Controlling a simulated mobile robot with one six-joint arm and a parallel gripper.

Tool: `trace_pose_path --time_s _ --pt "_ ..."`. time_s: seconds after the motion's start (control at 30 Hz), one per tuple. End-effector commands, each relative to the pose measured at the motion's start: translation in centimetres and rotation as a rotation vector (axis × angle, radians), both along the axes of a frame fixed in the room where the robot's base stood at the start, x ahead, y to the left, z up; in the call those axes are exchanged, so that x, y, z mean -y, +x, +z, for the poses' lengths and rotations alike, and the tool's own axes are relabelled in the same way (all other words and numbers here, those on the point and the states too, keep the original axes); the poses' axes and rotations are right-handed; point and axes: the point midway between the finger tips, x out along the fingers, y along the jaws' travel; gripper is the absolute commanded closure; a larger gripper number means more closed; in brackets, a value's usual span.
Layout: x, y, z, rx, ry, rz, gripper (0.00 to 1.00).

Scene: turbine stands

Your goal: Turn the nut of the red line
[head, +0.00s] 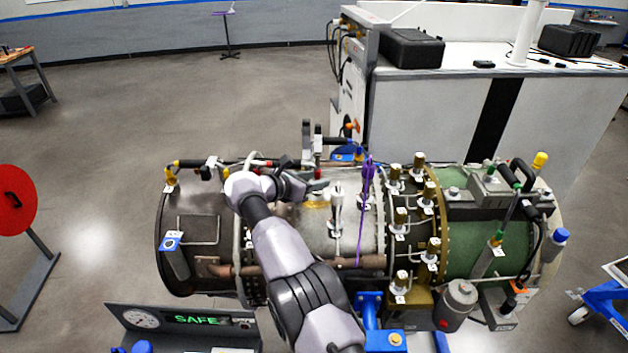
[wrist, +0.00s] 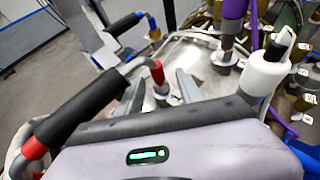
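The red line shows in the wrist view as a black-sleeved hose (wrist: 85,105) with red ends. Its grey tube bends down to a red collar (wrist: 157,71), with a small metal nut (wrist: 161,89) at its foot. In the head view my gripper (head: 312,186) is over the turbine's grey middle section, partly hidden by my wrist.
The turbine (head: 455,235) carries several brass fittings (head: 420,160) and a purple strap (head: 367,180) right of my gripper. A white cylinder (wrist: 265,72) stands close at the right. Another line with a blue collar (wrist: 151,21) is beyond. A white cabinet (head: 420,115) stands behind.

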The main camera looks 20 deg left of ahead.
Motion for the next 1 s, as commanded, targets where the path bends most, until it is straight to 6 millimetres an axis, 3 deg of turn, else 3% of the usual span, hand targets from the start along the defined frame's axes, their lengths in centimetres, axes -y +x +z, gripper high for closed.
trace_pose_path --time_s 0.27,0.8,1.0 --pt "-0.5 -1.1 0.6 0.000 -0.001 0.000 0.56" --pt "-4.8 -12.5 5.6 0.000 0.001 0.003 0.56" --pt "-5.7 -14.8 6.6 0.000 -0.001 0.001 0.56"
